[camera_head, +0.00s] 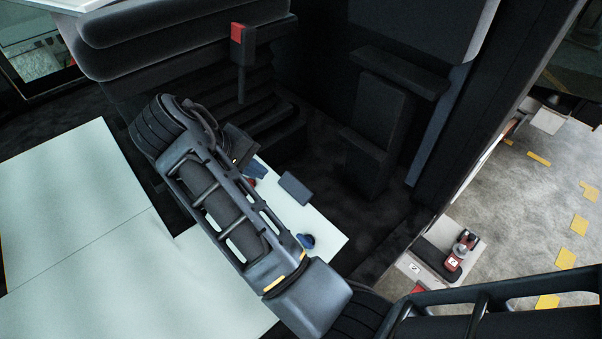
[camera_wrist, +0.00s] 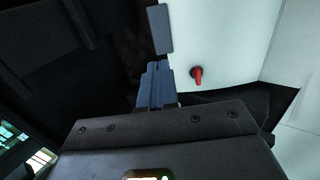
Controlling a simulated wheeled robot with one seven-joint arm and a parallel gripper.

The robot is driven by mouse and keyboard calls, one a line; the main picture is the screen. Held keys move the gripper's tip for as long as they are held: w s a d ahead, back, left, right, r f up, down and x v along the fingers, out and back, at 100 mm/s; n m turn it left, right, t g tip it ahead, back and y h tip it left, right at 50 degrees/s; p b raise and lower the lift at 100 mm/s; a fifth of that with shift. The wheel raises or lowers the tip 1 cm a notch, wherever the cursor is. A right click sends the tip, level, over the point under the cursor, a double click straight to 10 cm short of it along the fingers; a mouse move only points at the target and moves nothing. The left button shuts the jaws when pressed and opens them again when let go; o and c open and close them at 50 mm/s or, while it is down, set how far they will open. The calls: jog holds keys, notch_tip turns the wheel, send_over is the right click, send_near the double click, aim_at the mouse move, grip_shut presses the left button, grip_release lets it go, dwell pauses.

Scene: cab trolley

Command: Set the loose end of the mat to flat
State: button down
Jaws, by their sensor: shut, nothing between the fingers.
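My gripper (camera_wrist: 157,70) is shut, its two blue fingers together and empty. In the head view its blue fingers (camera_head: 257,170) show just past my forearm, low over the cab floor. A small grey-blue rectangular flap (camera_wrist: 160,28) lies just beyond the fingertips, along the edge of a pale panel (camera_wrist: 215,40). The flap also shows in the head view (camera_head: 295,188), at the edge of the pale panel (camera_head: 325,236). I cannot tell for sure whether the flap is the mat's loose end, nor whether it lies flat. My arm hides part of the floor.
A red knob (camera_wrist: 196,76) stands on the pale panel, and a blue knob (camera_head: 306,241) lies farther along it. A dark seat (camera_head: 180,40) and a red-topped lever (camera_head: 242,48) stand behind. Large pale panels (camera_head: 70,190) fill the left. A red-and-black device (camera_head: 459,251) is outside at right.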

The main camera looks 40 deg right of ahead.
aim_at(294, 186)
jog(key=shift+d, duration=0.1)
jog(key=b+x, duration=0.2)
jog(key=x, duration=1.2)
dwell(0.3)
